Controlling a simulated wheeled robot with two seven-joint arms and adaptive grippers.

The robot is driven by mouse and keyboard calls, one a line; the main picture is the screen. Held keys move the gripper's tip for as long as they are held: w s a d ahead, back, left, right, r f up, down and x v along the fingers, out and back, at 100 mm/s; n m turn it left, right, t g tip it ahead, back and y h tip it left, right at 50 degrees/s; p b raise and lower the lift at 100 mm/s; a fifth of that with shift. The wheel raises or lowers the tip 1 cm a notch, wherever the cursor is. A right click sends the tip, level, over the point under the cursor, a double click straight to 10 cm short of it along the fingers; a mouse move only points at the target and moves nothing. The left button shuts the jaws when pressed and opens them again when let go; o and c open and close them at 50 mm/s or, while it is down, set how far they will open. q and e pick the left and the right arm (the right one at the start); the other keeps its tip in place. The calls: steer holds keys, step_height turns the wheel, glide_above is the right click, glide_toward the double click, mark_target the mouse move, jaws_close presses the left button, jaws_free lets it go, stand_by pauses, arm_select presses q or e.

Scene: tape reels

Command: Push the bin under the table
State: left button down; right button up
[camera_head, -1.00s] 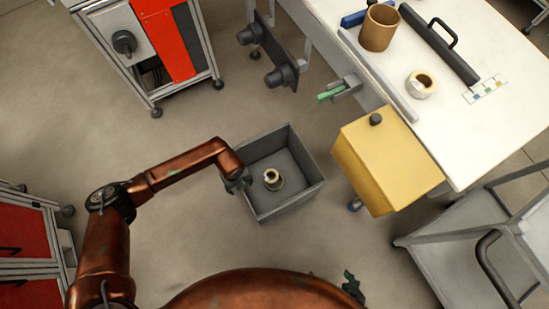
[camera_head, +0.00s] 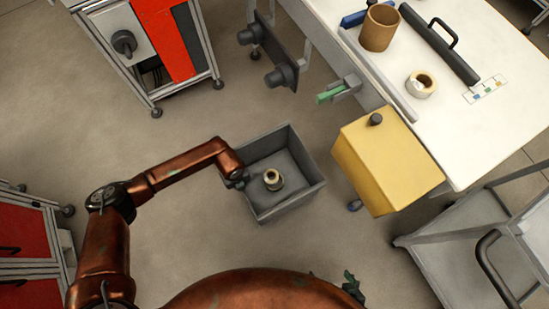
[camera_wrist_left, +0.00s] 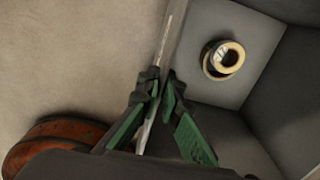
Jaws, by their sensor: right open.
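The grey open-topped bin (camera_head: 313,184) stands on the floor, left of the table's yellow box and clear of the table (camera_head: 455,135). A tape roll (camera_head: 273,180) lies inside on its floor. My left gripper (camera_head: 236,181) is at the bin's left wall. In the left wrist view, the fingers of my left gripper (camera_wrist_left: 161,80) lie on both sides of the bin wall (camera_wrist_left: 176,35), one inside and one outside, closed on it. My right gripper (camera_head: 352,284) is open at the bottom edge, partly hidden by my body, apart from the bin.
A yellow box (camera_head: 385,160) hangs at the table's near side, right of the bin. A grey cart (camera_head: 470,240) stands at the lower right. A red and grey cabinet (camera_head: 150,45) is at the upper left. The floor between cabinet and bin is clear.

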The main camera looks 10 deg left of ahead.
stand_by(0.4)
arm_select(q)
steer(key=w+d+b, duration=0.2)
steer(key=w+d, duration=0.4)
steer(key=d, duration=0.3)
steer(key=w+d+b, duration=0.3)
steer(key=w+d, duration=0.3)
steer(key=d, duration=0.2)
steer(key=shift+w+d, duration=0.25)
steer(key=shift+d, duration=0.15)
arm_select(e)
step_height(320, 180, down, 6)
steer(key=s+g, duration=0.1)
steer(key=s, duration=0.1)
steer(key=shift+s+f, duration=0.15)
stand_by(0.5)
